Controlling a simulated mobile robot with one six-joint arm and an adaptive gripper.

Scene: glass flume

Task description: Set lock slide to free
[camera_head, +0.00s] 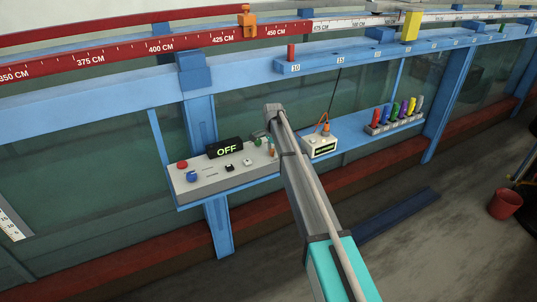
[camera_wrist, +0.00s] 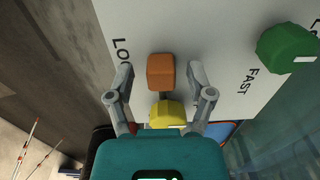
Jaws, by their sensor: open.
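In the wrist view an orange block (camera_wrist: 161,72) stands on a white panel (camera_wrist: 215,25), beside a label starting "LO" whose rest is hidden by a finger. I take the block to be the lock slide, though no full label confirms it. A yellow piece (camera_wrist: 167,114) sits just below it. My gripper (camera_wrist: 160,70) is open, with one finger on each side of the orange block and gaps visible on both sides. In the head view my arm reaches the right end of the control panel (camera_head: 200,190) and hides the fingers.
A green knob (camera_wrist: 287,47) stands to the right near the word "FAST". The panel also carries a display reading "OFF" (camera_head: 226,148), a red button (camera_head: 182,164) and a blue knob (camera_head: 192,176). A white box (camera_head: 320,146) and several coloured pieces (camera_head: 397,112) stand further right.

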